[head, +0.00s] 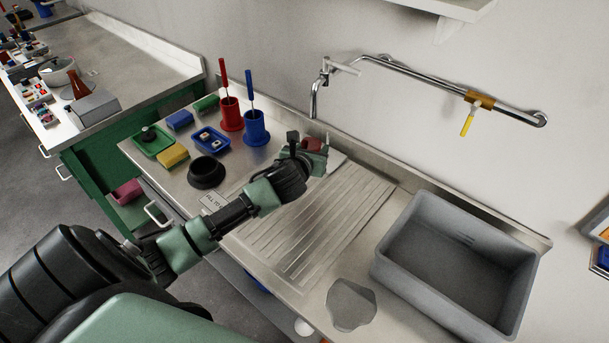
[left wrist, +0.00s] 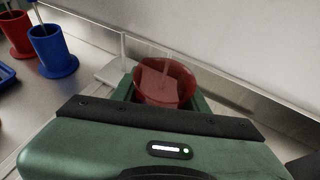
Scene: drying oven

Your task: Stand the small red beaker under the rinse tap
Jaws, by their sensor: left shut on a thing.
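The small red beaker (head: 312,144) is translucent and held at the tip of my left gripper (head: 306,152), over the back of the steel counter near the wall. In the left wrist view the beaker (left wrist: 166,82) shows between the green fingers (left wrist: 165,92), which are shut on it. It looks roughly upright. The rinse tap (head: 314,98) is on the wall, its spout hanging down above and close behind the beaker in the head view. I cannot tell whether the beaker's base touches the surface below, because the gripper hides it. My right gripper is not in view.
A blue pot (head: 256,130) and a red pot (head: 231,116) with brushes stand left of the gripper. A black round bowl (head: 206,174) and small trays are nearby. A ribbed draining area (head: 325,215) lies clear, with a grey sink (head: 385,262) to the right.

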